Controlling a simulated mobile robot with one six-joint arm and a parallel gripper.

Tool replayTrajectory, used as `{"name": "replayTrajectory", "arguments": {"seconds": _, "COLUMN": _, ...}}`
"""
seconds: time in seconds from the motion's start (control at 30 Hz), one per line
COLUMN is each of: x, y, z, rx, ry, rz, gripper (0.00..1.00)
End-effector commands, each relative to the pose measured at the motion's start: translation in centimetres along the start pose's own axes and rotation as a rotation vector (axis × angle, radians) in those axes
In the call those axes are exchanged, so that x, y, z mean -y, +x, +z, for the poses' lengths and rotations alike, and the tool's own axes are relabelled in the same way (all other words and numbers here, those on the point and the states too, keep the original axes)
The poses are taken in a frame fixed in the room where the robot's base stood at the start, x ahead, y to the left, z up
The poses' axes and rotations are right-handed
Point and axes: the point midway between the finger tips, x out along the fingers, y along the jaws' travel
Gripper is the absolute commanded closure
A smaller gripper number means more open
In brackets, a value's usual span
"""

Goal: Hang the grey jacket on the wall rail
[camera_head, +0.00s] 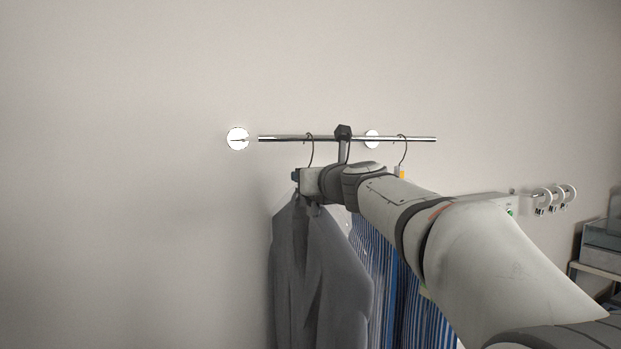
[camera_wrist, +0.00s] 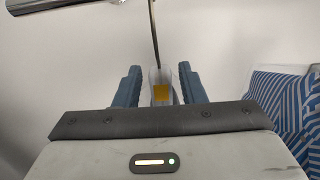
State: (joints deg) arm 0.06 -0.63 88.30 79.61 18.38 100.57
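The grey jacket (camera_head: 316,275) hangs upright at the left of the blue striped garment. Its thin hanger hook (camera_head: 311,149) rises to the wall rail (camera_head: 282,138) and appears to loop over it near the left part. My gripper (camera_head: 298,177) is at the hanger's neck, just below the rail. In the wrist view, my gripper's two fingers (camera_wrist: 160,88) stand either side of a clear hanger neck with an orange label (camera_wrist: 160,92). Narrow gaps seem to show beside the neck, so the fingers look open. The top of the hook is cut off there.
A blue striped garment (camera_head: 382,275) hangs close to the right, on a hook (camera_head: 403,150). A black piece (camera_head: 343,132) sits on the rail between the hooks. The wall at left is clear.

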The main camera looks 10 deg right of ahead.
Motion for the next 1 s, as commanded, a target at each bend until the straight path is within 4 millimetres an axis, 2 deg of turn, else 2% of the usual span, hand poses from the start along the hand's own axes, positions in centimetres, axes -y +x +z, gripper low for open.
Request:
{"name": "replayTrajectory", "arguments": {"seconds": 0.1, "x": 0.0, "y": 0.1, "z": -0.1, "rx": -0.002, "ry": 0.0, "rz": 0.0, "gripper": 0.55}}
{"name": "replayTrajectory", "arguments": {"seconds": 0.37, "x": 0.0, "y": -0.1, "z": -0.4, "rx": -0.006, "ry": 0.001, "rz": 0.0, "gripper": 0.55}}
{"name": "replayTrajectory", "arguments": {"seconds": 0.47, "x": 0.1, "y": -1.2, "z": -0.4, "rx": -0.004, "ry": 0.001, "rz": -0.001, "gripper": 0.55}}
{"name": "replayTrajectory", "arguments": {"seconds": 0.8, "x": 0.1, "y": -6.6, "z": -0.2, "rx": -0.002, "ry": 0.0, "rz": -0.001, "gripper": 0.55}}
{"name": "replayTrajectory", "arguments": {"seconds": 1.0, "x": 0.1, "y": -7.7, "z": -0.2, "rx": -0.003, "ry": 0.001, "rz": 0.0, "gripper": 0.55}}
